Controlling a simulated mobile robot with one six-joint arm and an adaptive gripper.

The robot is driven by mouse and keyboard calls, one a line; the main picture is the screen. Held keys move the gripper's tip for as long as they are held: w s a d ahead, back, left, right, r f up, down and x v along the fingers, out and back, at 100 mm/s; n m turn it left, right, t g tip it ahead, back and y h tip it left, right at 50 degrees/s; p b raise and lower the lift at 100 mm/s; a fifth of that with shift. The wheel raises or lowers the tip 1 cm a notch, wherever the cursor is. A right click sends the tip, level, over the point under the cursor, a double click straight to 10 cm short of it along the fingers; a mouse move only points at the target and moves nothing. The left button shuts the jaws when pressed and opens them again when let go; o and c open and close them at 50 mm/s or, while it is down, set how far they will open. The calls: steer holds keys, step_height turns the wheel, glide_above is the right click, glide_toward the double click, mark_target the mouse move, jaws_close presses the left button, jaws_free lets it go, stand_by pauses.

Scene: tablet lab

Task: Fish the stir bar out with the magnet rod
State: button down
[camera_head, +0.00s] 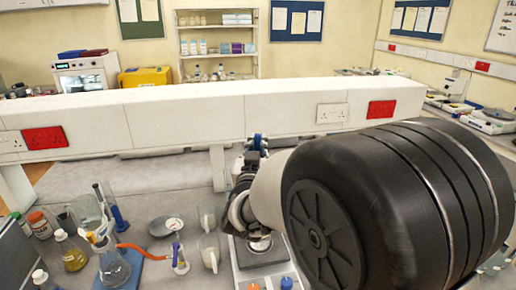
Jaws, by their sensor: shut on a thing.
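My gripper (243,180) is only partly in view, dark and small beyond my large black arm joint, above the back of a stirrer hotplate. Its fingertips are not clear. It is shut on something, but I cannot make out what. The stirrer hotplate (243,278) stands at the bottom centre, with an orange and a blue knob at its front. A round dish-like shape (260,243) shows on its plate, partly covered by my arm. I cannot make out the magnet rod or the stir bar.
Two pale beakers (209,253) stand close left of the hotplate. Farther left are a wash bottle (179,260), a grey dish (166,226), a flask on a blue mat (114,268), cylinders and jars. A white raised ledge (190,115) runs behind the bench.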

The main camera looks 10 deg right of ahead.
steer(key=shift+r+p, duration=0.75)
steer(key=shift+r, duration=0.6)
stand_by(0.6)
